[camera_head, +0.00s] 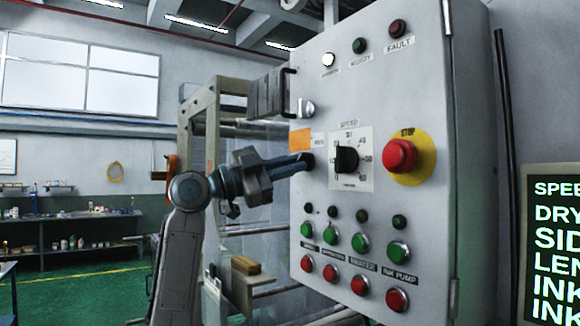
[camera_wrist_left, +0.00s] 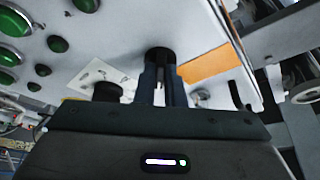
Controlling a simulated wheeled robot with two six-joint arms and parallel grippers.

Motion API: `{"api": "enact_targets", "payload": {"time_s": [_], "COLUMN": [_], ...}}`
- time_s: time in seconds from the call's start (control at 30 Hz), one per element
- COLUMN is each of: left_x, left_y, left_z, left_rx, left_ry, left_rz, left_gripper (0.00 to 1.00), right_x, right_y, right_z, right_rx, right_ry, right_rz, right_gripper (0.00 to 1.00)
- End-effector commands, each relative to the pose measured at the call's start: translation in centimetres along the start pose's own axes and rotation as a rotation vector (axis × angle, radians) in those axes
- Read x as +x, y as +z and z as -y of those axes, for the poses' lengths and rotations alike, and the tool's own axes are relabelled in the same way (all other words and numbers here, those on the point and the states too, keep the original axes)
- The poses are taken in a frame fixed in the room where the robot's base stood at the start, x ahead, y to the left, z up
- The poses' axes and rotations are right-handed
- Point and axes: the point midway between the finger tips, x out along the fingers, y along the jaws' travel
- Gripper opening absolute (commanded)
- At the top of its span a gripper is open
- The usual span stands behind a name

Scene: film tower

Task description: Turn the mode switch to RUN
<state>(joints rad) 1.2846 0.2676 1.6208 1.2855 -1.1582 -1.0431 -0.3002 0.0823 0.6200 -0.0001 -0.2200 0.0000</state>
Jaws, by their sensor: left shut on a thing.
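The mode switch (camera_head: 308,161) is a small black knob on the left side of the grey control panel (camera_head: 340,100). My left gripper (camera_head: 299,163) reaches it from the left and is shut on it. In the left wrist view, the black knob (camera_wrist_left: 160,54) sits between the tips of the two dark fingers (camera_wrist_left: 161,75). The fingers cover part of the knob, and I cannot read which position it points to. My right gripper is not in view.
Right of the switch are a black speed dial (camera_head: 346,159) and a red STOP button (camera_head: 399,155) on a yellow disc. Several green (camera_head: 361,242) and red buttons (camera_head: 397,299) sit below. An orange tag (camera_head: 300,140) is just above the switch. A black handle (camera_head: 290,92) projects at the panel's left edge.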

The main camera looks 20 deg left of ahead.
Motion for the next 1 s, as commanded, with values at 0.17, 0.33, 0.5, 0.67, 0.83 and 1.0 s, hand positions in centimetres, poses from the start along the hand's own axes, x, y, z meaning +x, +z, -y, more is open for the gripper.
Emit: {"api": "enact_targets", "payload": {"time_s": [0.17,0.33,0.5,0.67,0.83,1.0], "left_x": [0.0,0.0,-0.7,-3.4,-6.9,-9.5], "left_y": [0.0,0.0,0.1,0.4,0.4,0.2], "left_z": [0.0,0.0,-0.1,-0.3,-0.2,-0.2], "left_rx": [0.001,0.0,0.001,0.004,0.004,0.002], "left_ry": [-0.001,-0.001,-0.002,-0.002,-0.003,-0.002], "left_rz": [0.0,0.0,0.002,0.004,0.004,0.002], "left_gripper": [0.31,0.31,0.31,0.31,0.31,0.31], "right_x": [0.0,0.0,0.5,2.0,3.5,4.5], "right_y": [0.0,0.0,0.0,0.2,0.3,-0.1], "right_z": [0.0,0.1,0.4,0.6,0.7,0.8], "right_rx": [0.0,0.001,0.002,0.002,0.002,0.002], "right_ry": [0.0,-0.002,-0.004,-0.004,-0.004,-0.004], "right_rz": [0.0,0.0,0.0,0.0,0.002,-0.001], "right_gripper": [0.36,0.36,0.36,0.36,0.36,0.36]}}
